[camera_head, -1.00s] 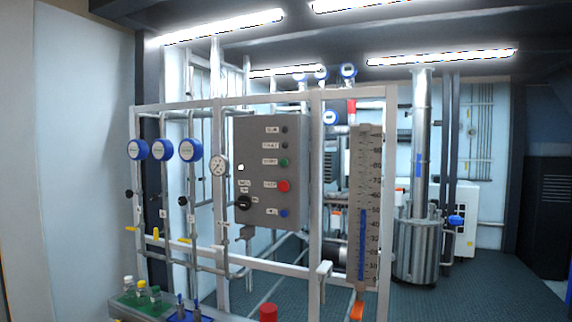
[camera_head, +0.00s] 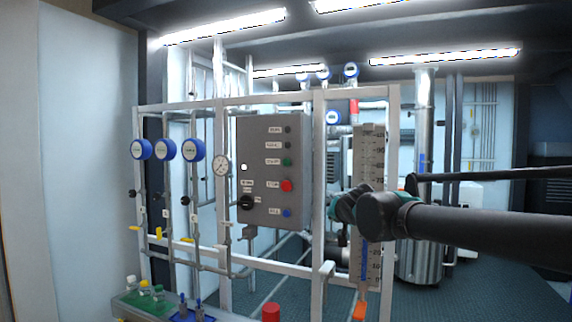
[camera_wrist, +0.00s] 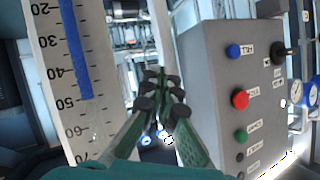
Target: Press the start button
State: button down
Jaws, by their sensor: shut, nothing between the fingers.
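The grey control box (camera_head: 257,215) hangs on the white pipe frame. Its green button (camera_head: 287,162), with a label that seems to read START, is above the larger red button (camera_head: 287,185). In the wrist view, which is turned over, the green button (camera_wrist: 241,135) is on the box's face at right, below the red button (camera_wrist: 240,99). My gripper (camera_wrist: 162,92) is shut and empty, beside the box's side wall and apart from the green button. In the head view, my arm reaches in from the right, its end in front of the level scale.
The level scale (camera_head: 372,150) with its blue column stands right of the box, close to my arm. A black knob (camera_head: 246,202) and blue button (camera_head: 287,213) are lower on the box. Gauges (camera_head: 193,149) and pipes are at left. A frame post stands between scale and box.

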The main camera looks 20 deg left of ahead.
aim_at(285, 163)
jog(key=s+a+r+y, duration=0.3)
jog(key=a+r, duration=0.5)
jog(key=a, duration=0.1)
jog(key=s+a+r+n+y, duration=0.1)
jog(key=s+a+r+y, duration=0.2)
jog(key=a+r, duration=0.5)
jog(key=shift+a+r, duration=0.2)
jog(key=shift+a, duration=0.6)
jog(key=shift+w, duration=0.1)
jog(key=shift+w+d, duration=0.2)
jog(key=shift+w, duration=2)
jog(key=shift+w+d, duration=0.2)
jog(key=shift+w, duration=1.95)
jog(key=shift+w, duration=0.15)
jog(key=shift+w, duration=0.25)
